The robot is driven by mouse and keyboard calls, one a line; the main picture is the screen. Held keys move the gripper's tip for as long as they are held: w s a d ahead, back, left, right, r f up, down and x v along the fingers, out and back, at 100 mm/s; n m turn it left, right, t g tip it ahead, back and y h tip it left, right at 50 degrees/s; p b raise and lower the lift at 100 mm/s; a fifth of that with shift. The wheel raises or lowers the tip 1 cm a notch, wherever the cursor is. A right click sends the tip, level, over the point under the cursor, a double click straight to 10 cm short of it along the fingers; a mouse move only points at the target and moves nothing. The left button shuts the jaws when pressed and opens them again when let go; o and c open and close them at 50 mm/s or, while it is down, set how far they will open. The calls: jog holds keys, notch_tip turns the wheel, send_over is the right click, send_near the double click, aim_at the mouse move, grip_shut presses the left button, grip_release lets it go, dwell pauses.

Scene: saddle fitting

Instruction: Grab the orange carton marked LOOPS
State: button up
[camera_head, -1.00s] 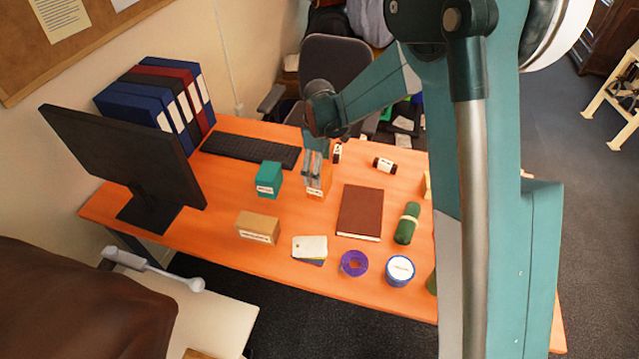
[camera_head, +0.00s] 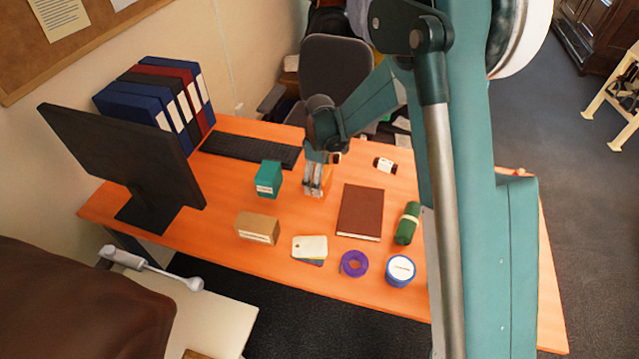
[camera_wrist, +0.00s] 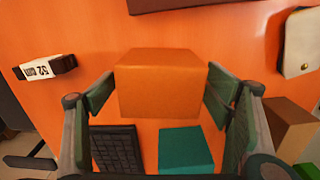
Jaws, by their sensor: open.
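The orange carton (camera_head: 325,186) stands on the orange desk, partly hidden behind my gripper (camera_head: 315,188) in the head view. In the wrist view the carton (camera_wrist: 160,84) sits between the two green fingers of my gripper (camera_wrist: 161,92), one on each side. The fingers are spread, and small gaps seem to show beside the carton. The LOOPS marking cannot be read in either view.
A teal box (camera_head: 269,178) stands close to the left of the carton. A keyboard (camera_head: 250,149) is behind.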

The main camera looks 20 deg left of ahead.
jog(key=shift+c, duration=0.7)
jog(key=c, duration=1)
jog(key=shift+r+p, duration=0.65)
jog(key=shift+r, duration=4.3)
